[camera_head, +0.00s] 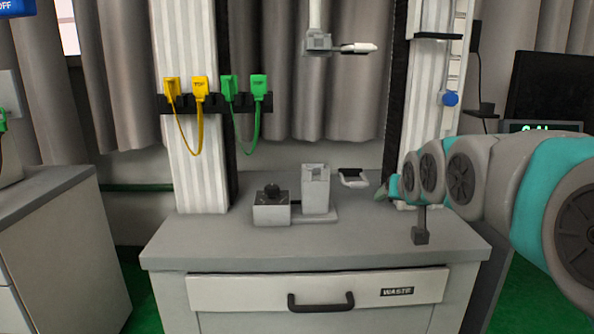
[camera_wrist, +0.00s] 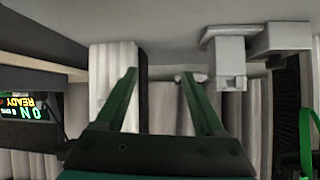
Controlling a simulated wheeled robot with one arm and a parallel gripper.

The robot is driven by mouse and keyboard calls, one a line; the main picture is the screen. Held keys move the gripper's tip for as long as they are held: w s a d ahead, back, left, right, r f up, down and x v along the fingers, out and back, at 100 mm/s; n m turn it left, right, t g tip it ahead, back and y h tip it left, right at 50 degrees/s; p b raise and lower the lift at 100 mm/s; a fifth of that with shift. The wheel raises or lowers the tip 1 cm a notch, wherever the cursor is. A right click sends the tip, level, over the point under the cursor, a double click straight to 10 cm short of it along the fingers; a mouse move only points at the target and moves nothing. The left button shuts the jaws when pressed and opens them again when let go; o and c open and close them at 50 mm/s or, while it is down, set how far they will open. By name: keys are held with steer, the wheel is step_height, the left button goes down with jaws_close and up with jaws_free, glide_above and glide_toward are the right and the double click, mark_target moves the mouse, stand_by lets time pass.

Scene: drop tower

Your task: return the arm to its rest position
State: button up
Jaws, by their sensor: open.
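My arm (camera_head: 490,175), grey and teal, reaches in from the right in the head view, over the right part of the grey bench. My gripper (camera_head: 382,191) is at its far left end, small and partly hidden by the arm links. In the wrist view, which looks upside down, the two green fingers of my gripper (camera_wrist: 161,76) stand apart. Nothing shows held between them. The bench fixture with a pale upright block (camera_head: 316,190) is left of my gripper; the block also shows in the wrist view (camera_wrist: 228,62).
A small white-topped device (camera_head: 353,178) lies on the bench near my gripper. A dark-footed post (camera_head: 420,236) shows below my arm. A clamp (camera_head: 320,42) hangs above the bench. Yellow (camera_head: 200,88) and green (camera_head: 259,86) plugs hang left. The bench's front left is clear.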

steer(key=s+a+f+g, duration=0.2)
steer(key=s+f+g, duration=0.2)
steer(key=s, duration=0.9)
steer(key=s+a+f+n+g+p, duration=0.1)
steer(key=s+f+g, duration=0.3)
steer(key=s+f, duration=0.6)
steer(key=s+a+f+n+g+p, duration=0.1)
steer(key=s+f+g, duration=0.4)
steer(key=s, duration=1.1)
step_height(320, 180, down, 2)
steer(key=shift+a+f+y, duration=0.1)
steer(key=shift+a+y, duration=0.3)
steer(key=shift+a, duration=0.4)
